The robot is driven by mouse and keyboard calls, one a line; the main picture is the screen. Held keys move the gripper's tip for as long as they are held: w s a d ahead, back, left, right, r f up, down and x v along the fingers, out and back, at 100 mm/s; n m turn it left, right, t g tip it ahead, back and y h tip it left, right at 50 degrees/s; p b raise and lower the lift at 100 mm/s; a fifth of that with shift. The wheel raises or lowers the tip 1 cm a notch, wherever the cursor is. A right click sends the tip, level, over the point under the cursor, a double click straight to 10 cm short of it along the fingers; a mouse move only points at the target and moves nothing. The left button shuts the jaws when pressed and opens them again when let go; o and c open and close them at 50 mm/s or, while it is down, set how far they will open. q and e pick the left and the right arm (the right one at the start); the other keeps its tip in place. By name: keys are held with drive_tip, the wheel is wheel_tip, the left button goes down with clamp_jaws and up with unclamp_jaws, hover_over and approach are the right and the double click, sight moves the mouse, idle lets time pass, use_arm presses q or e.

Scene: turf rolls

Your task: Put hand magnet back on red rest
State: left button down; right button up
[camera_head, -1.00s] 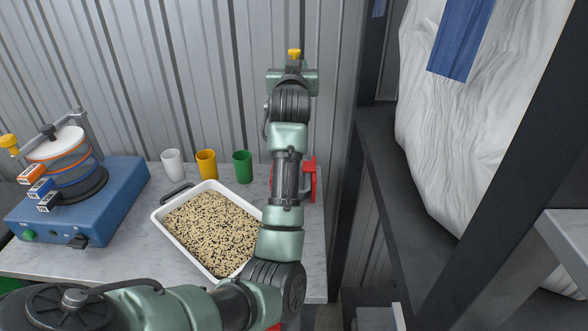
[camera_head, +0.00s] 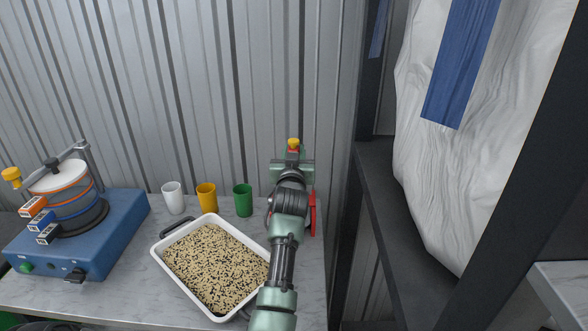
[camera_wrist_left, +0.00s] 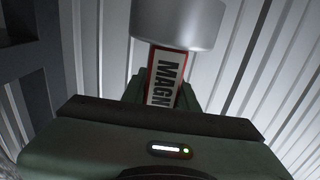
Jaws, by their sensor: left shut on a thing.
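The hand magnet shows its yellow knob (camera_head: 293,144) above my left gripper (camera_head: 292,163) in the head view. In the left wrist view the magnet has a silver cylinder (camera_wrist_left: 178,24) and a red-and-white label reading "MAGN" (camera_wrist_left: 165,78). My left gripper is shut on the magnet, between its fingers in the wrist view (camera_wrist_left: 163,88). The red rest (camera_head: 313,213) stands at the right back of the table, mostly hidden behind my left arm. The gap between magnet and rest cannot be judged. My right gripper is not in view.
A white tray of seeds (camera_head: 160,252) lies left of my arm. White (camera_head: 173,198), yellow (camera_head: 206,197) and green (camera_head: 243,200) cups stand behind it. A blue sieve machine (camera_head: 80,240) is at left. A dark rack (camera_head: 395,220) stands right; a corrugated wall is behind.

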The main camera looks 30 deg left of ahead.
use_arm(q)
drive_tip(key=shift+f, duration=2.75)
drive_tip(key=c, duration=1.1)
unclamp_jaws()
drive_tip(key=shift+f, duration=0.1)
